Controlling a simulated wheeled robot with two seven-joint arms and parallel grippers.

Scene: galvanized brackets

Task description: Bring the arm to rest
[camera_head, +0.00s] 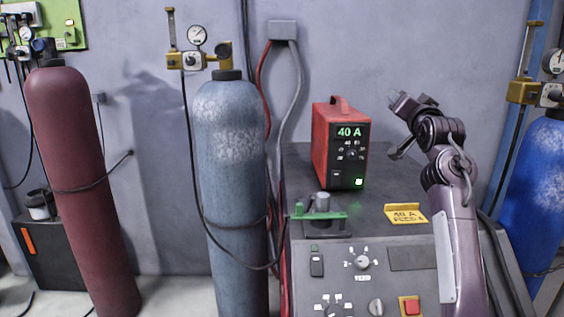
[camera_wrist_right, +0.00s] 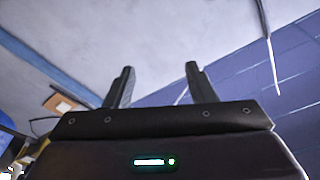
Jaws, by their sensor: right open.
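My right arm (camera_head: 456,220) rises at the right of the head view, in front of the grey welding machine (camera_head: 410,258). Its forearm is upright and its wrist bends to the left. My right gripper (camera_head: 404,101) is raised beside and right of the red power unit (camera_head: 323,145), angled up and left, apart from it in the picture. In the right wrist view its two dark fingers (camera_wrist_right: 159,72) stand apart with nothing between them, against ceiling and wall. My left gripper is not in view.
A dark red cylinder (camera_head: 75,170) and a grey-blue cylinder (camera_head: 230,150) stand at left, a blue cylinder (camera_head: 540,190) at far right. Bare wall shows above the gripper.

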